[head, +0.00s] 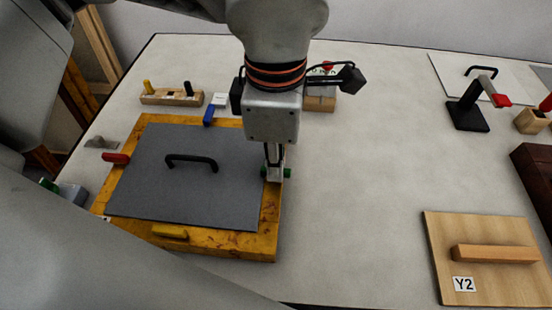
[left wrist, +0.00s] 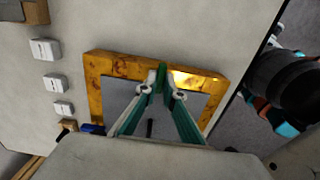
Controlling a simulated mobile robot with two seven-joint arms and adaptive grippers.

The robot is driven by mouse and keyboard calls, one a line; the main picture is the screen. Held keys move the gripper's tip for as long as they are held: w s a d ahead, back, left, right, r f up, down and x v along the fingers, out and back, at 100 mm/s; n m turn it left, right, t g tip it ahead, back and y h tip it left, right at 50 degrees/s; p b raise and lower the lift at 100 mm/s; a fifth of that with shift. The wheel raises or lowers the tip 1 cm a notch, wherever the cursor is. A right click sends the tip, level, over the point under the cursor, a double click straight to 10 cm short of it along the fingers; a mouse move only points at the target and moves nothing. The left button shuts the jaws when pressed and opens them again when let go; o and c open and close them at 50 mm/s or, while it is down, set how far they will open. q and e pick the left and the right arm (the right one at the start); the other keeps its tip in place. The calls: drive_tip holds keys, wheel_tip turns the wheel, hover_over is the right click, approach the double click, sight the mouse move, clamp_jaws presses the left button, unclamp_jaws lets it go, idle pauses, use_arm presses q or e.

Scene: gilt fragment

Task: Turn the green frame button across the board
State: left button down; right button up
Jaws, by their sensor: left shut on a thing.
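The gilt-yellow frame (head: 190,247) lies flat on the table with a grey board (head: 150,190) inside it. A black handle (head: 192,160) stands on the board. The green button (head: 288,173) is on the frame's right rail, partly hidden by my fingers. My left gripper (head: 274,174) comes down from above and is shut on it. In the left wrist view, the green button (left wrist: 161,76) shows between the fingertips (left wrist: 160,92), its long side lying across the rail. Whether its inner end overlaps the board is hard to tell. My right gripper is not in view.
A red button (head: 116,158), a blue button (head: 208,115) and a yellow button (head: 170,231) sit on the other rails. A wooden block with pegs (head: 172,97) stands behind the frame. A wooden Y2 board (head: 440,245) lies at right. The table between is clear.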

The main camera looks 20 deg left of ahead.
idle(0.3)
use_arm(q)
drive_tip(key=c, duration=2.2)
unclamp_jaws()
drive_tip(key=shift+o, duration=0.2)
drive_tip(key=shift+r, duration=0.1)
wheel_tip(320, 180, up, 12)
